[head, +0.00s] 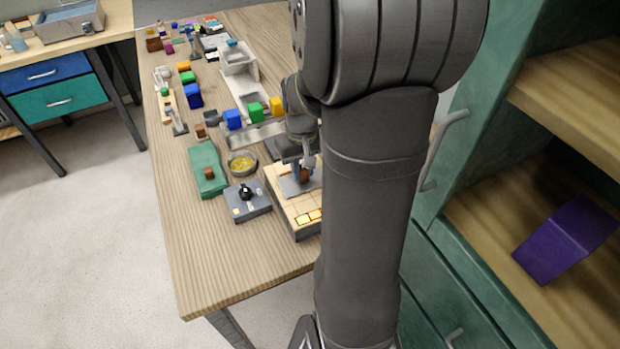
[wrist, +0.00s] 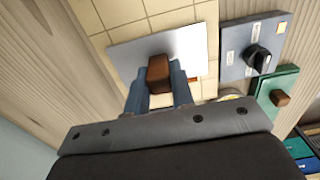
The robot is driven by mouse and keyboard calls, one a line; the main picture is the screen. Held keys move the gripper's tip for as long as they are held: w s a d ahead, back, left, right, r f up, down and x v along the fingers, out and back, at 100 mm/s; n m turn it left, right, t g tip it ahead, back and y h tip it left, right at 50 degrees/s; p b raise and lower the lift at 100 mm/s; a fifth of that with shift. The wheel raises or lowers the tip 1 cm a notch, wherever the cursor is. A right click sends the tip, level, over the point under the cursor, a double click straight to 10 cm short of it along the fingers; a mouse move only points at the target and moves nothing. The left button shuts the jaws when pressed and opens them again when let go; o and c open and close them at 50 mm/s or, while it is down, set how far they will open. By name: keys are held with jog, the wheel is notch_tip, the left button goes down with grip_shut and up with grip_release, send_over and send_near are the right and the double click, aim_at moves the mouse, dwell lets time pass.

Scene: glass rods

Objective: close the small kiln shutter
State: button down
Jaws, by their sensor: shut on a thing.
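The kiln (head: 302,222) is a low block with a cream tiled top on the wooden table, partly hidden behind my arm. Its shutter (wrist: 190,48) is a flat grey plate with a brown knob (wrist: 159,72), lying over part of the tiles. In the head view the shutter (head: 290,186) and knob (head: 305,174) show just left of my arm. My gripper (wrist: 160,85) is shut on the brown knob, one blue-grey finger on each side. In the head view tiles with a glowing yellow-orange look (head: 310,216) lie uncovered at the kiln's near end.
A grey control box (head: 247,200) with a black dial stands left of the kiln. A green box (head: 207,168) with a brown knob and a round dish (head: 242,163) of yellow bits are nearby. Coloured blocks (head: 255,112) stand behind. The table's near left is clear.

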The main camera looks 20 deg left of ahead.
jog(key=shift+w+a+r, duration=0.1)
jog(key=shift+w+a, duration=1.15)
jog(key=shift+w, duration=0.05)
jog(key=c, duration=1.3)
grip_release()
jog(key=shift+w+a, duration=0.1)
jog(key=shift+c, duration=0.2)
jog(key=shift+o, duration=0.5)
notch_tip(320, 180, up, 17)
jog(key=shift+r, duration=0.15)
